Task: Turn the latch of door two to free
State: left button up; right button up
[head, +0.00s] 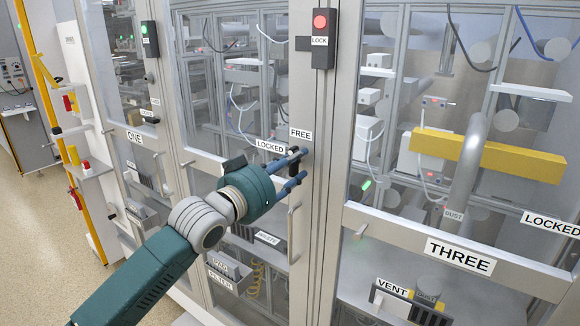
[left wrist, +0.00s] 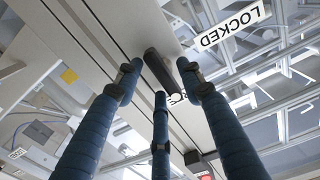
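The dark latch (head: 297,172) sits on the frame of the glass door (head: 230,90) between doors ONE and THREE. A LOCKED label (head: 270,146) is at its upper left and a FREE label (head: 301,134) is just above it. My left gripper (head: 298,167) is at the latch with its blue fingers spread. In the left wrist view the latch (left wrist: 160,70) shows as a dark bar between the fingertips, beside the LOCKED label (left wrist: 228,27). The FREE label is mostly hidden there. I cannot tell whether a finger touches the latch. My right gripper is not in view.
A red-button LOCK box (head: 322,38) is above the latch. Door THREE (head: 459,256) is at the right and door ONE (head: 134,136) at the left. A vertical handle (head: 293,233) is below the latch. Clear floor (head: 35,190) shows at the left.

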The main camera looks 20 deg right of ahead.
pick_arm(q)
jog(key=v, duration=1.2)
jog(key=shift+f, duration=0.1)
